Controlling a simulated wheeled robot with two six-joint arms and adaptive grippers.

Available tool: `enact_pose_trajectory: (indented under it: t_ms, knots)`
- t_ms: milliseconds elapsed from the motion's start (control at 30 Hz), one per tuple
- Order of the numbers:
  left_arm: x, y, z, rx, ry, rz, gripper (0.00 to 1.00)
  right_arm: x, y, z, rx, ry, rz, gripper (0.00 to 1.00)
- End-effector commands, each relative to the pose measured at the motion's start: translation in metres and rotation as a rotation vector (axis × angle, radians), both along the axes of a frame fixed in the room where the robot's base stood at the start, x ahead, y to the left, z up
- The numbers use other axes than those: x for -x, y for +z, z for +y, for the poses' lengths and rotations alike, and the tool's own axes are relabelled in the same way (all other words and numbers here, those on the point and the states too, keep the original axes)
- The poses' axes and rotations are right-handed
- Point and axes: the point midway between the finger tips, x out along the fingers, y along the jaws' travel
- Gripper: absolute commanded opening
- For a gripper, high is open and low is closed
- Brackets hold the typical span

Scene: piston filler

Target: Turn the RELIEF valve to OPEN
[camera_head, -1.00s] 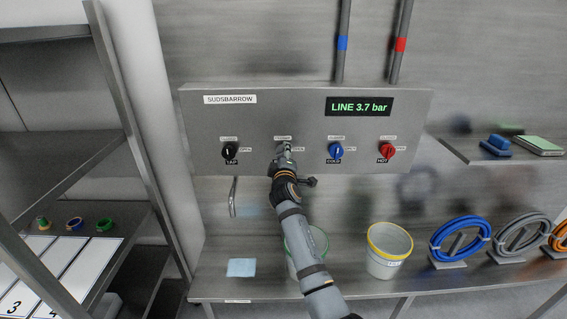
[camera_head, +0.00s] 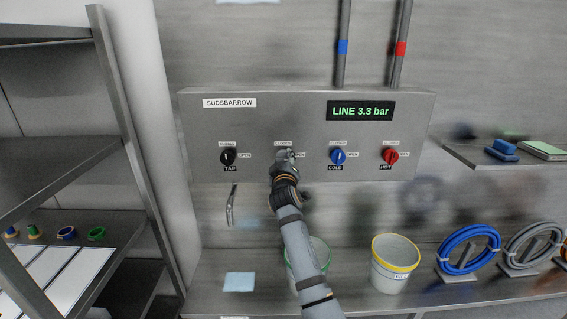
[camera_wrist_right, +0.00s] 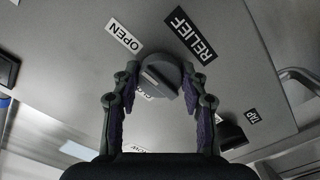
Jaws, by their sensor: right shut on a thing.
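The RELIEF valve is a grey round knob with a raised bar (camera_wrist_right: 161,76), seen in the right wrist view. My right gripper (camera_wrist_right: 160,100) has a finger on either side of it and is shut on it. The OPEN label (camera_wrist_right: 124,35) and RELIEF label (camera_wrist_right: 192,36) are beside the knob; another label is partly hidden behind it. I cannot tell exactly which label the knob points to. In the head view my right gripper (camera_head: 285,158) covers this knob on the panel. My left gripper is not in view.
The grey panel (camera_head: 300,105) also carries a black TAP knob (camera_head: 228,156), a blue COLD knob (camera_head: 338,157) and a red HOT knob (camera_head: 390,156). Its display (camera_head: 360,111) reads LINE 3.3 bar. A spout (camera_head: 231,204) and a yellow-rimmed bucket (camera_head: 394,264) are below.

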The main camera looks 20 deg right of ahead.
Motion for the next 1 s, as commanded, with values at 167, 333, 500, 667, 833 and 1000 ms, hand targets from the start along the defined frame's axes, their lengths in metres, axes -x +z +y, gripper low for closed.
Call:
enact_pose_trajectory:
  t_ms: [167,333,500,667,833,1000]
  knots:
    - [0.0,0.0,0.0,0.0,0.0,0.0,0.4,0.0,-0.004,0.0,-0.005,0.0,0.007,0.12]
    - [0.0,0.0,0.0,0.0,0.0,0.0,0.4,0.0,-0.004,0.001,-0.005,0.001,0.007,0.5]
    - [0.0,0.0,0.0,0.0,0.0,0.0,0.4,0.0,-0.002,0.0,-0.003,0.001,0.004,0.66]
    - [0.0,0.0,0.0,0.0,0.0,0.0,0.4,0.0,-0.001,0.0,-0.002,0.0,0.002,0.66]
    - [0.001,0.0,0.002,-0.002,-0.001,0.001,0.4,0.0,0.008,0.0,-0.003,0.001,-0.002,0.66]
    - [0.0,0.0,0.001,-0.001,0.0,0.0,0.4,0.0,0.044,0.0,-0.003,0.001,-0.008,0.66]
